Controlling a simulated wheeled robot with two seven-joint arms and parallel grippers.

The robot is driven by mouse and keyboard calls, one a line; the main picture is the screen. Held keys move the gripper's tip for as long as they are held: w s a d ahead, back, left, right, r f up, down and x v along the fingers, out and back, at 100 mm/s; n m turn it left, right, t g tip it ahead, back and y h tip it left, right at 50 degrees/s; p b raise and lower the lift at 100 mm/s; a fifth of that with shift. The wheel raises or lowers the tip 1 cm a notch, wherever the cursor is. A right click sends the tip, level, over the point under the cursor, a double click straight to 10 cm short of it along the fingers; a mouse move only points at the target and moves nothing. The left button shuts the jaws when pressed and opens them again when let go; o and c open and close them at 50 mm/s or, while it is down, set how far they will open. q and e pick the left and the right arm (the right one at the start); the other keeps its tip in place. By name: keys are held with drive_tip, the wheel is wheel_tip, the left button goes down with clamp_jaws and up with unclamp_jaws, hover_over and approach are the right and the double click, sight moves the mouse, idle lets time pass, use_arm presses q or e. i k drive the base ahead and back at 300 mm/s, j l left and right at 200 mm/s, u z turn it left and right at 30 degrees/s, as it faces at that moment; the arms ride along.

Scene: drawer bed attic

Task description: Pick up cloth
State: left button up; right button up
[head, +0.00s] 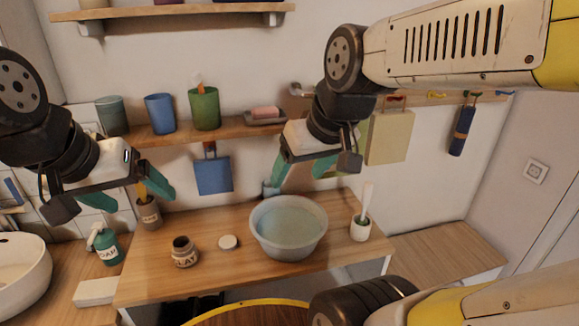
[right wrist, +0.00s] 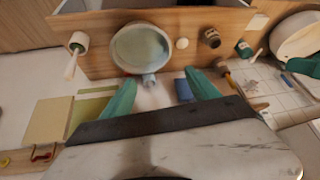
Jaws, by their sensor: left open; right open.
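A pale yellow-green cloth-like sheet (head: 390,137) hangs flat on the back wall under a hook rail, right of my right gripper. It also shows at the left of the right wrist view (right wrist: 47,120). A smaller blue hanging piece (head: 213,175) is under the shelf; it also shows beside one right finger (right wrist: 183,90). I cannot tell which is the cloth. My right gripper (head: 297,180) is open above the back of the table, behind the basin; its teal fingers look empty in the right wrist view (right wrist: 158,96). My left gripper (head: 138,200) is open above the table's left side.
A basin of water (head: 289,228), clay jar (head: 184,252), small white lid (head: 228,242), brush mug (head: 148,211) and white cup (head: 361,228) stand on the wooden table (head: 205,220). A soap bottle (head: 105,246) and sink (head: 22,275) are left. A shelf (head: 225,131) holds cups.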

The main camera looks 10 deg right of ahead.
sight(100, 291)
drive_tip(key=j+u, duration=0.15)
drive_tip(key=u, duration=0.2)
drive_tip(key=k+j+u, duration=0.15)
drive_tip(key=u, duration=0.15)
drive_tip(key=j+u, duration=0.2)
drive_tip(key=u, duration=0.15)
drive_tip(key=i+j+z, duration=0.4)
drive_tip(key=i+j, duration=0.15)
